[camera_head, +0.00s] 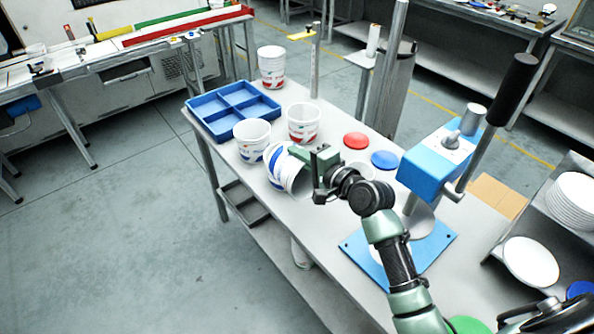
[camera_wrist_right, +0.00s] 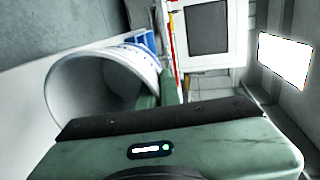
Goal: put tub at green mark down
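A white tub with blue and red print (camera_head: 283,172) is tilted at the front edge of the table, beside my right gripper (camera_head: 309,166). In the right wrist view the tub (camera_wrist_right: 92,88) lies sideways with its open mouth to the left, against the green fingers (camera_wrist_right: 158,92). The right gripper appears shut on the tub's wall; the fingertips are partly hidden. Whether the tub touches the table cannot be told. A green disc (camera_head: 468,324) shows at the bottom edge, partly cut off. My left gripper is not in view.
Other tubs stand at the back (camera_head: 271,68), beside the tray (camera_head: 252,139) and behind my gripper (camera_head: 303,123). A blue divided tray (camera_head: 233,109), a red disc (camera_head: 356,140) and a blue disc (camera_head: 385,159) lie on the table. A blue lever press (camera_head: 436,167) stands right of my arm.

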